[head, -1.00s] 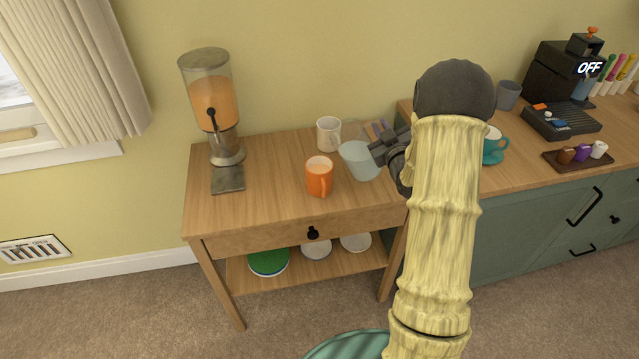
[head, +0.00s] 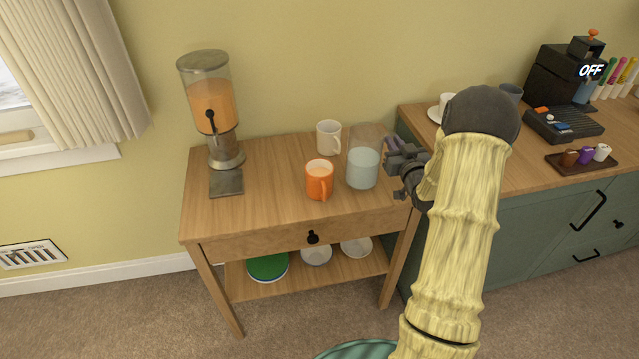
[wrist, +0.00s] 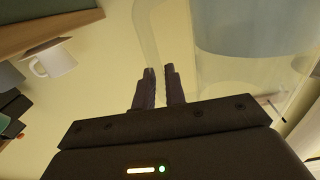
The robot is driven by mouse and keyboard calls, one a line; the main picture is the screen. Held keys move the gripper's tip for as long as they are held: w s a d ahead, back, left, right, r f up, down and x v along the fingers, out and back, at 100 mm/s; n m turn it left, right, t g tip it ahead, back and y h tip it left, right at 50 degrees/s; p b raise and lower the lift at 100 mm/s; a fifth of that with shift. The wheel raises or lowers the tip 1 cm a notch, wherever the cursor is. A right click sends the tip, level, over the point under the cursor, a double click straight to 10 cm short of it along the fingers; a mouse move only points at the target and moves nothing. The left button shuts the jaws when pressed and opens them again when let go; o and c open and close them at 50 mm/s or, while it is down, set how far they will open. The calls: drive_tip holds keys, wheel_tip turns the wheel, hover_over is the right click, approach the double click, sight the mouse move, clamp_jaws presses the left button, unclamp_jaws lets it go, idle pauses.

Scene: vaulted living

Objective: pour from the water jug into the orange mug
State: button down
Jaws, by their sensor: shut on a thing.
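The water jug (head: 363,168) is clear glass with pale blue water in its lower part. It stands upright just right of the orange mug (head: 316,184); I cannot tell whether its base touches the table. The orange mug is upright on the small wooden table, handle toward the front right, with something pale inside whose level I cannot judge. My gripper (head: 396,160) is at the jug's right side, shut on it. In the wrist view, the fingers (wrist: 159,88) close on the clear handle, and the jug's water (wrist: 255,28) shows at the upper right.
A white mug (head: 328,138) stands behind the orange mug. A drink dispenser (head: 210,105) is at the table's left. The green counter (head: 530,215) on the right holds a coffee machine and cups. The table's (head: 262,195) front left is clear.

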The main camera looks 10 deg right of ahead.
drive_tip(key=shift+r, duration=0.25)
drive_tip(key=shift+r+p, duration=1.05)
drive_tip(key=shift+r, duration=0.9)
drive_tip(key=shift+f, duration=0.1)
